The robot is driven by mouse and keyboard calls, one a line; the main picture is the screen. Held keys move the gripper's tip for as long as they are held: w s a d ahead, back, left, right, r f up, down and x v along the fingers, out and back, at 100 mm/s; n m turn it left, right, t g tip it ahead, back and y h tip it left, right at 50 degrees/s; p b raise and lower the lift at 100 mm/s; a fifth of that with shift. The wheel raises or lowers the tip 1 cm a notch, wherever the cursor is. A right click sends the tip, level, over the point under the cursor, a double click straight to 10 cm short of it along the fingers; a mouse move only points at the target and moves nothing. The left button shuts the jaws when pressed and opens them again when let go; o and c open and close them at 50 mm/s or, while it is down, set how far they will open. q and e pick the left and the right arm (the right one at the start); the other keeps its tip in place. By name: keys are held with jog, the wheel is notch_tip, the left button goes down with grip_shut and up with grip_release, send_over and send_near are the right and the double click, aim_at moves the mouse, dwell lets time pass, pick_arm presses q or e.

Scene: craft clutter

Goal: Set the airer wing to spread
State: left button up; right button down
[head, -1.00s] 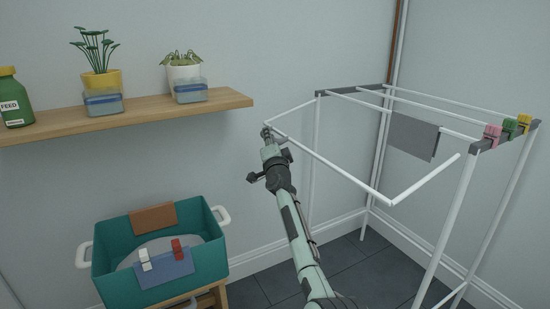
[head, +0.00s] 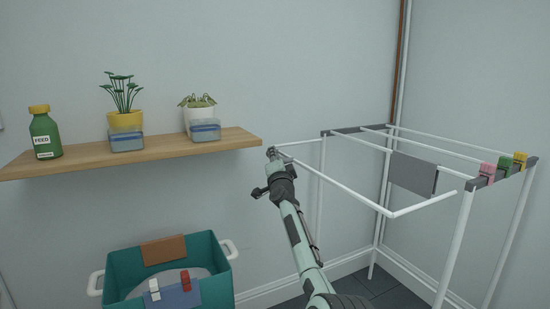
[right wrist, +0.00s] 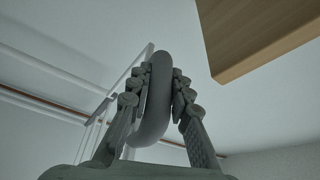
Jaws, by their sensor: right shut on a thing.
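The airer is a white metal frame with grey end rails at the right of the head view. Its wing (head: 335,184), a white U-shaped bar frame, sticks out to the left from the airer's top, roughly level. My right gripper (head: 272,153) is shut on the wing's outer bar at its far left corner. In the right wrist view, my right gripper's two fingers (right wrist: 160,92) press on both sides of a rounded grey-looking bar (right wrist: 157,100), part of the wing. My left gripper is not in view.
A wooden shelf (head: 75,164) with two potted plants, lidded tubs and a green feed bottle (head: 44,135) is close left of my gripper. A teal basket (head: 215,275) stands below. A grey cloth (head: 413,175) and pegs (head: 487,169) are on the airer.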

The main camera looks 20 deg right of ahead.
jog(key=shift+a+r, duration=0.2)
jog(key=shift+a, duration=0.05)
jog(key=c, duration=1.4)
grip_release()
jog(key=shift+o, duration=0.2)
jog(key=shift+f, duration=0.1)
jog(key=shift+s, duration=0.1)
jog(key=shift+s+a+f, duration=0.1)
jog(key=shift+s+a, duration=0.05)
jog(key=shift+s, duration=0.35)
jog(key=v, duration=1)
jog(key=shift+s, duration=0.4)
jog(key=shift+f, duration=0.2)
